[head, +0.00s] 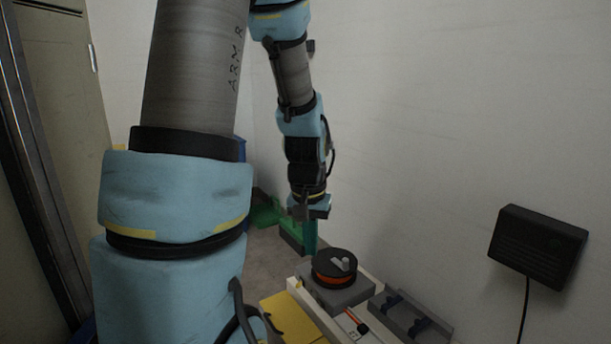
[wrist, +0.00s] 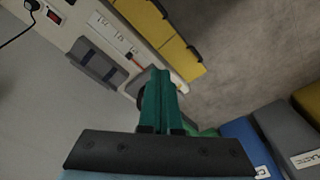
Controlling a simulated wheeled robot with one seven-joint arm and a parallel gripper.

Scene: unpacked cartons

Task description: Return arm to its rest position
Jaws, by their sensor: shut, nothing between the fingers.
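My arm comes down from the top of the head view, and my gripper (head: 310,246) hangs at its end, pointing downward. In the wrist view the two teal fingers of my gripper (wrist: 159,75) lie together with nothing between them. The fingertips are near a black and orange spool (head: 334,270) on a grey block, apart from it as far as I can tell. In the wrist view the fingers hide most of the spool.
A black box (head: 538,245) with a cable is on the wall. Blue (wrist: 243,135) and grey (wrist: 285,128) bins stand beyond an open floor (wrist: 245,60).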

